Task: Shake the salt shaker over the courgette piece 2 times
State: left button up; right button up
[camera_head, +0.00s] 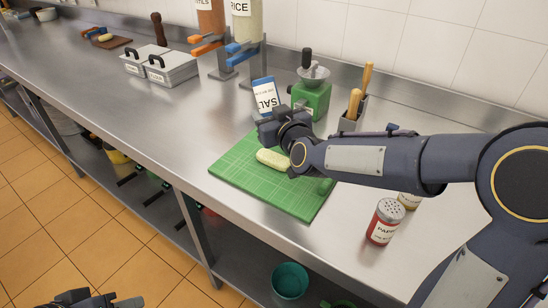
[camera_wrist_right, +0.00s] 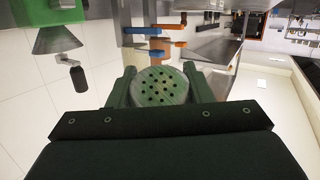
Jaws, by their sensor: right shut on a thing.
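The salt shaker (camera_head: 264,93), white and blue with a label starting "SAL", is held tilted above the far left part of the green cutting board (camera_head: 236,166). My right gripper (camera_head: 266,127) is shut on it. In the right wrist view the shaker's round perforated top (camera_wrist_right: 160,87) sits between the two fingers. The pale courgette piece (camera_head: 272,159) lies on the board, below and apart from the shaker. My right wrist covers part of the board. My left gripper (camera_head: 88,300) is low at the bottom left edge, cut off, its jaws unclear.
A red pepper shaker (camera_head: 383,225) stands right of the board, with another jar (camera_head: 408,201) partly behind my arm. A green grinder (camera_head: 312,98) and a utensil holder (camera_head: 352,121) stand behind. Lidded metal boxes (camera_head: 170,72) are farther left. The counter left of the board is clear.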

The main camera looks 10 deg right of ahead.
jog(key=shift+r+n+g+h+p, duration=0.1)
jog(key=shift+r+g+h+p, duration=0.5)
jog(key=shift+p, duration=2.85)
jog(key=shift+r+n+g+y+p, duration=0.2)
jog(key=shift+g+p, duration=0.95)
jog(key=shift+p, duration=2.3)
jog(key=shift+r+g+h+p, duration=0.4)
jog(key=shift+g+p, duration=0.45)
jog(key=shift+p, duration=2.6)
jog(key=shift+f+g, duration=0.15)
jog(key=shift+g, duration=0.45)
